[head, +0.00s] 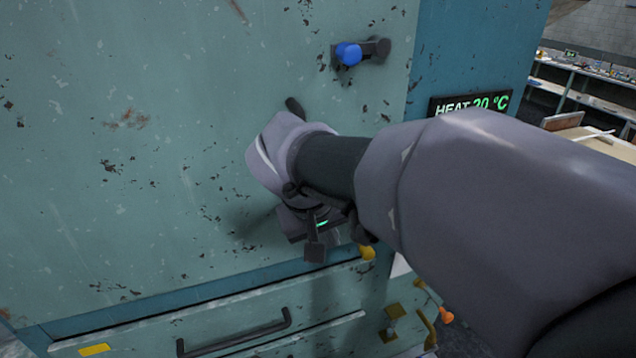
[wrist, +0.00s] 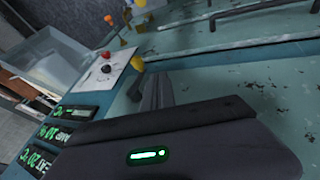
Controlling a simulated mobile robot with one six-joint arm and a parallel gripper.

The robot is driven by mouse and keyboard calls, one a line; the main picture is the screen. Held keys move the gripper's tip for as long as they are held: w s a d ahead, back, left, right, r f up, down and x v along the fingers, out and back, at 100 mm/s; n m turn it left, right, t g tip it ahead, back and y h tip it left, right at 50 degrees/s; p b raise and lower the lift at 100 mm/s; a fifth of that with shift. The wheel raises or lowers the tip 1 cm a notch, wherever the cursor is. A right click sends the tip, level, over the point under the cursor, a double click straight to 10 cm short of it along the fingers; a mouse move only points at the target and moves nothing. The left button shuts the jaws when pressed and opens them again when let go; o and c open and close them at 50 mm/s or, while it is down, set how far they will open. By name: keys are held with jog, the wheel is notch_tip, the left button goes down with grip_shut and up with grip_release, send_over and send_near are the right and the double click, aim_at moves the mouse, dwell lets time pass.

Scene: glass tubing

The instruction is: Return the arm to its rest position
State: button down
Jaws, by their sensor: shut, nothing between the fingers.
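My gripper (head: 314,252) hangs in front of the worn teal cabinet (head: 150,130), just above its lower drawer-like front. Its fingers are together and nothing shows between them. In the wrist view the gripper's fingers (wrist: 152,92) also look closed, beyond the dark gripper body with a green light. My arm reaches in from the right edge of the head view and hides part of the cabinet. I cannot tell whether the fingertips touch the cabinet.
A blue-ended handle (head: 348,54) sticks out above my wrist. A heat display (head: 472,104) reads 20 °C. A dark drawer handle (head: 235,335) is at lower left. A white panel with a red button (wrist: 105,69) and yellow and orange knobs are close by. Shelves (head: 585,85) stand behind.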

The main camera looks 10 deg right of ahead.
jog(key=s+d+f+m+y+b, duration=0.2)
jog(key=s+f+m+b, duration=0.1)
jog(key=s+f+b, duration=0.6)
jog(key=s+d+f+m+t+y+b, duration=0.1)
jog(key=s+d+f+m+y+b, duration=0.1)
jog(key=s+f+b, duration=0.7)
notch_tip(320, 180, down, 7)
jog(key=m+y+b, duration=0.1)
jog(key=b, duration=0.4)
jog(key=shift+s+f+b, duration=0.15)
jog(key=shift+s+b, duration=0.05)
jog(key=shift+b, duration=0.2)
jog(key=shift+d, duration=0.1)
